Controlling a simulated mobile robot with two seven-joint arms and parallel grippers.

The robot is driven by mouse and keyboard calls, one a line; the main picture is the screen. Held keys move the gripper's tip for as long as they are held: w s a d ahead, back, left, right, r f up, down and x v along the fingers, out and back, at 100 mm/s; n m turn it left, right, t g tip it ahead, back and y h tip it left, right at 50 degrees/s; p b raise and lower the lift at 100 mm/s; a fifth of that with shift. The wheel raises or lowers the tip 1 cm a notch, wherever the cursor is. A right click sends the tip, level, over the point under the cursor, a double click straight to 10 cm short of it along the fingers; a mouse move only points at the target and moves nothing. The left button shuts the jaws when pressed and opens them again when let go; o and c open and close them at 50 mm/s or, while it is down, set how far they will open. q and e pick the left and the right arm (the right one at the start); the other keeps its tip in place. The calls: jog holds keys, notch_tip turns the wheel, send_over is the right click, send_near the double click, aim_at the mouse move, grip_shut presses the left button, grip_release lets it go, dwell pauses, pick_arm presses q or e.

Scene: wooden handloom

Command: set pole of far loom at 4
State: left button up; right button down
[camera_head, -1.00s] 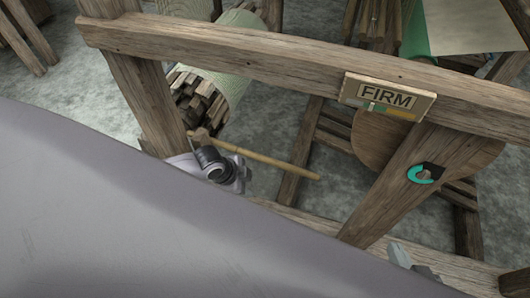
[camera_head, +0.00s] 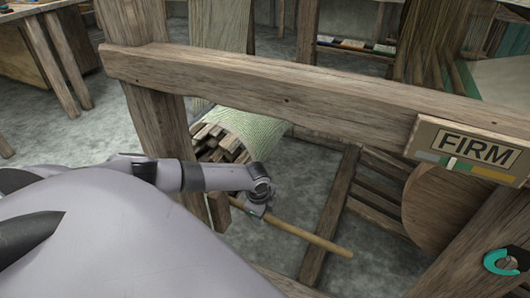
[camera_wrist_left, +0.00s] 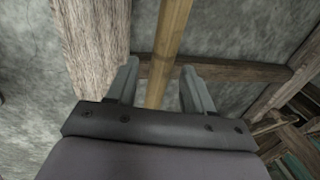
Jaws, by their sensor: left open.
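The wooden pole (camera_head: 310,238) is a thin, light-brown rod. It slants down to the right, low inside the loom frame, beside the bundle of wooden slats. My left gripper (camera_head: 256,208) is at the pole's upper left part in the head view, its fingers small and partly hidden by the wrist. In the left wrist view the open fingers (camera_wrist_left: 159,75) stand on either side of the pole (camera_wrist_left: 167,45), which runs between them with gaps visible. A sign reading FIRM (camera_head: 468,151), with a coloured strip and a pale marker, is on the top beam. No number 4 is legible.
The loom's thick top beam (camera_head: 270,84) crosses above my left arm, and an upright post (camera_head: 158,120) stands at left. A cloth-covered roll (camera_head: 243,128) with slat ends lies behind the gripper. A wooden disc (camera_head: 437,205) and a teal ring (camera_head: 497,262) are at right.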

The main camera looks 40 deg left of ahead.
pick_arm(q)
jog(key=shift+w+f+b, duration=0.15)
jog(key=shift+f+b, duration=0.15)
jog(key=shift+f, duration=0.4)
jog(key=shift+w+f+b, duration=0.15)
jog(key=shift+f+b, duration=0.1)
jog(key=shift+f, duration=0.45)
pick_arm(e)
jog(key=shift+w+a+f+y, duration=0.1)
jog(key=shift+w+a+y, duration=0.05)
jog(key=shift+a+y, duration=0.5)
pick_arm(q)
jog(key=shift+c, duration=0.3)
